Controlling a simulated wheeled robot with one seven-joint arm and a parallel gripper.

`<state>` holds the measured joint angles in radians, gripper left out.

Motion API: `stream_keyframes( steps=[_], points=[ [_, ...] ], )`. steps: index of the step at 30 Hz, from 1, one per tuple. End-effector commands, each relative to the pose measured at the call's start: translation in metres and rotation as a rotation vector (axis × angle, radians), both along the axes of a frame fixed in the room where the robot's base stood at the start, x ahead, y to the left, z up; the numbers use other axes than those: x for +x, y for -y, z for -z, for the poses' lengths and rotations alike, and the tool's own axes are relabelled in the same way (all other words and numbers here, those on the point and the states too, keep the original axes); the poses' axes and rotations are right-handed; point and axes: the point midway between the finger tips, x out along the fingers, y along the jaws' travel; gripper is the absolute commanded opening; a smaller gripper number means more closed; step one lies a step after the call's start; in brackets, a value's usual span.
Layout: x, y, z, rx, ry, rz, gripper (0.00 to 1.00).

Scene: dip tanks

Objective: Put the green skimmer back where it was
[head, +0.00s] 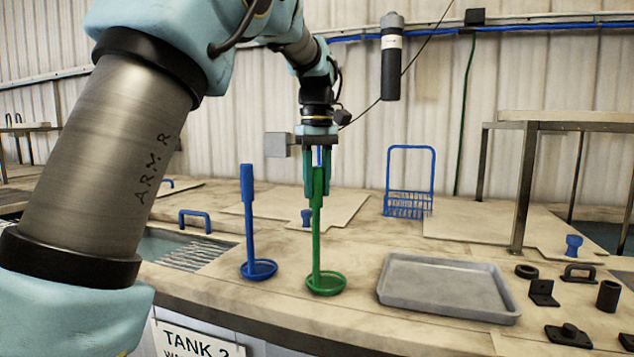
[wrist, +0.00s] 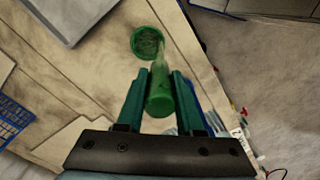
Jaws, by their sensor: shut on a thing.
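The green skimmer (head: 317,246) stands upright in the head view, its round mesh end at or just above the wooden counter; I cannot tell if it touches. My gripper (head: 317,180) is shut on the upper part of its handle from above. In the wrist view, my gripper (wrist: 160,92) has the green skimmer (wrist: 158,97) between its two green fingers, with the mesh end beyond them. A blue skimmer (head: 249,222) stands upright just to the left, apart from the green one.
A grey tray (head: 447,287) lies to the right on the counter, with several small dark parts beyond it. A blue wire basket (head: 408,203) stands behind. An open tank (head: 180,250) is at the left. A metal stand (head: 525,180) is at the back right.

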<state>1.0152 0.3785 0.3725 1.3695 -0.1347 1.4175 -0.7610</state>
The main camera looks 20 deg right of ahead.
Motion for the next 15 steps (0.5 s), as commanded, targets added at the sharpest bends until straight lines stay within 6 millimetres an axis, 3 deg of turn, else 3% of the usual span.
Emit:
stream_keyframes(
  steps=[8,9,15],
  points=[
    [0.0002,0.0003,0.0017,-0.002,0.001,0.0,0.0],
    [0.0,0.0002,0.0024,-0.001,0.0,0.0,0.38],
    [0.0001,0.0003,0.002,-0.001,0.0,0.0,0.6]
  ],
)
